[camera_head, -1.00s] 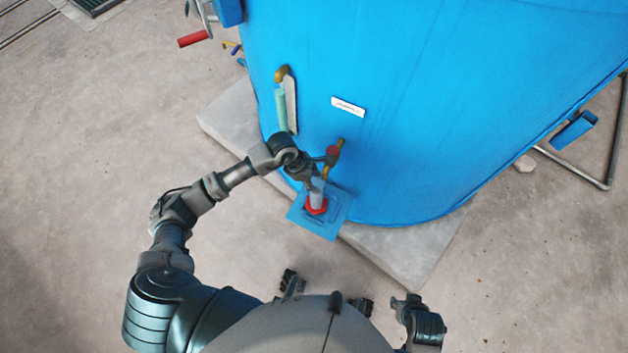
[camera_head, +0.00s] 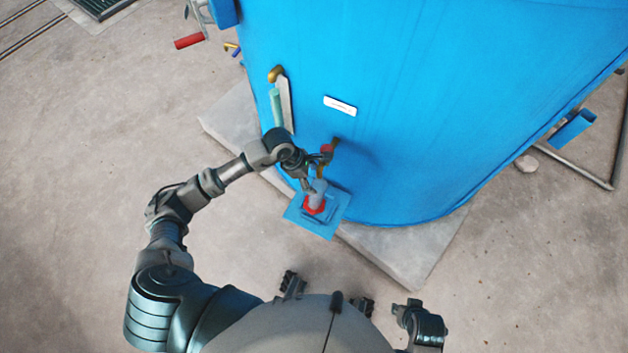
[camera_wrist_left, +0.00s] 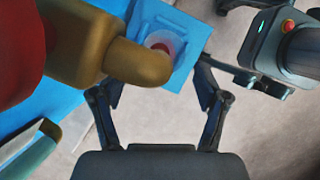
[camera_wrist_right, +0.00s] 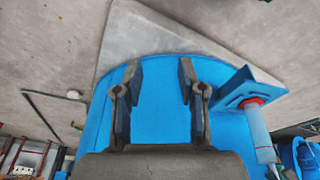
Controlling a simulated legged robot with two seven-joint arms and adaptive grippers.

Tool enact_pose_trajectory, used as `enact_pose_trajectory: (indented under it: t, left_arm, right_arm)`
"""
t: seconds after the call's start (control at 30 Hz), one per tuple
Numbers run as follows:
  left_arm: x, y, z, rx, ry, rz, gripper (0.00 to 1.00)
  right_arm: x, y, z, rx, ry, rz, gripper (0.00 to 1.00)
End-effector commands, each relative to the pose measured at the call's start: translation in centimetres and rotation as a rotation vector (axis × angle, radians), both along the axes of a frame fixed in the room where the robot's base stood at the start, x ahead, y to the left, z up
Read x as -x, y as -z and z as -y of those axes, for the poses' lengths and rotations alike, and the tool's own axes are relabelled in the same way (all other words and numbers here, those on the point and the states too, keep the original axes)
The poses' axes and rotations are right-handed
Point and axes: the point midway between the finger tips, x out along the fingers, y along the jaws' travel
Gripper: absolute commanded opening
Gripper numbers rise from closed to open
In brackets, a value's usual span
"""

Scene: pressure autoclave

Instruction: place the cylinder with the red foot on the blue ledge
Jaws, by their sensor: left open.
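The grey cylinder with the red foot (camera_head: 314,206) stands on the blue ledge (camera_head: 327,226), a small plate at the base of the blue tank. In the left wrist view, the cylinder (camera_wrist_left: 161,45) shows beyond the fingertips, partly covered by a brass tap. My left gripper (camera_head: 312,183) is at the cylinder's upper part in the head view; its fingers are spread apart in the left wrist view (camera_wrist_left: 158,80). In the right wrist view, the red foot (camera_wrist_right: 251,102) meets the ledge (camera_wrist_right: 247,84). My right gripper (camera_wrist_right: 158,78) is open and empty, away from the cylinder.
The blue tank (camera_head: 400,110) rises close behind the ledge. A tap with a red part (camera_head: 327,150) sticks out just above my left gripper, and a green tube (camera_head: 275,107) stands to its left. A concrete slab (camera_head: 405,250) lies below; the floor at left is clear.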

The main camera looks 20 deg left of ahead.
Motion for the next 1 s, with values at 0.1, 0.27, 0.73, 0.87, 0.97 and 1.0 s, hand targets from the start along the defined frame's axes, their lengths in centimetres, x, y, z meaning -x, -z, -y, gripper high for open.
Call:
enact_pose_trajectory:
  t: [0.1, 0.27, 0.73, 0.87, 0.97, 1.0]
  left_arm:
    - [0.3, -3.0, -1.4, -0.002, 0.000, 0.006, 0.74]
    - [0.7, -5.8, -2.7, 0.001, -0.001, 0.004, 0.74]
    - [1.0, -7.8, -3.1, -0.001, -0.001, 0.000, 0.74]
    - [1.0, -7.8, -3.2, 0.000, -0.001, 0.001, 0.74]
    - [1.0, -7.7, -3.4, 0.001, -0.001, 0.000, 0.74]
    - [1.0, -7.7, -3.4, 0.001, -0.001, 0.000, 0.74]
  right_arm:
    - [0.2, 0.6, -0.1, 0.008, 0.001, -0.024, 0.40]
    - [-0.3, 2.0, -0.3, 0.008, 0.001, -0.024, 0.40]
    - [-0.6, 3.1, -0.2, 0.008, 0.000, -0.025, 0.40]
    - [-0.6, 3.1, -0.2, 0.008, 0.000, -0.025, 0.40]
    - [-0.6, 3.1, -0.2, 0.008, 0.000, -0.025, 0.40]
    - [-0.6, 3.1, -0.2, 0.008, 0.000, -0.025, 0.40]
